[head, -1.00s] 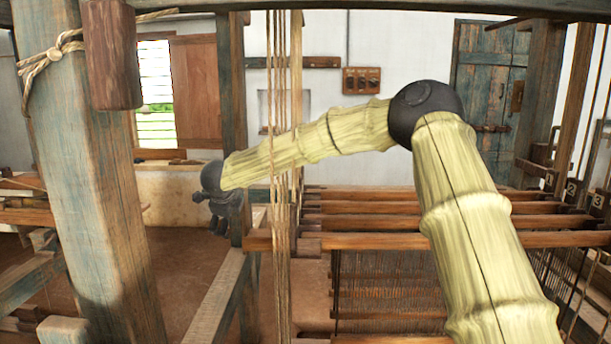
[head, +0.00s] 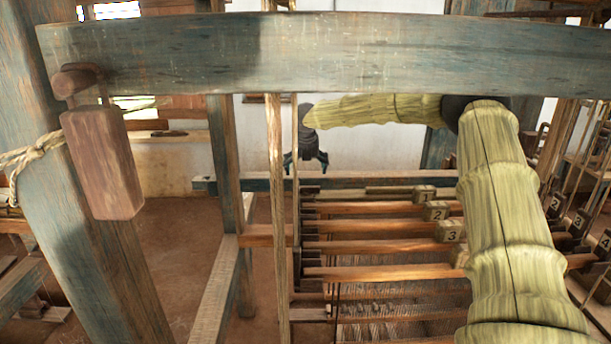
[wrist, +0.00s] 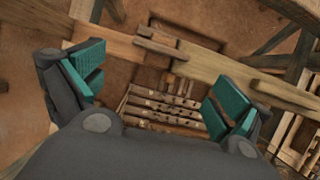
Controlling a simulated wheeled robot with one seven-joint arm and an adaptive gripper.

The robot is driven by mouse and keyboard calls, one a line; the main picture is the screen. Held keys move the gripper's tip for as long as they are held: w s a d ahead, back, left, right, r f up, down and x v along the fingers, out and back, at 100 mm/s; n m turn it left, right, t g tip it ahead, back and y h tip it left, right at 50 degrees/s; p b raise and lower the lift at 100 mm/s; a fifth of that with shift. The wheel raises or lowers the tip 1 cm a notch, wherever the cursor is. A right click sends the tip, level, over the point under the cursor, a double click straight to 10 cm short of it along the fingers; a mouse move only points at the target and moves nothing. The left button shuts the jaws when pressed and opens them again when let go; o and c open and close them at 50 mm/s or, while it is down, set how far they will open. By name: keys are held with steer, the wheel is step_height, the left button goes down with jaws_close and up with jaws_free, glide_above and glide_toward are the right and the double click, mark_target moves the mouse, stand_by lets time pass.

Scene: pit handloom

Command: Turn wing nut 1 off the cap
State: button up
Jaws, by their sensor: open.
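I cannot make out wing nut 1 or its cap in either view. My gripper (head: 306,166) hangs fingers-down beyond the near top beam in the head view, above the far left part of the loom. In the wrist view its teal finger pads (wrist: 157,82) are wide apart with nothing between them. Below and between the fingers lies a set of wooden bars (wrist: 165,108) with small dark spots, too small to identify. In the head view a small block marked 1 (head: 424,192) sits on a far bar, with blocks marked 2 (head: 436,211) and 3 (head: 449,230) nearer.
A thick blue-grey beam (head: 330,55) crosses the top of the head view. A post (head: 95,220) with a hanging wooden block (head: 103,163) stands at left. Bare earth floor (head: 180,250) shows at left.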

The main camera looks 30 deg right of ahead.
mark_target(306, 187)
steer(key=shift+d+p+x, duration=0.2)
steer(key=shift+p+x, duration=2.5)
steer(key=shift+x, duration=2.65)
steer(key=c, duration=0.7)
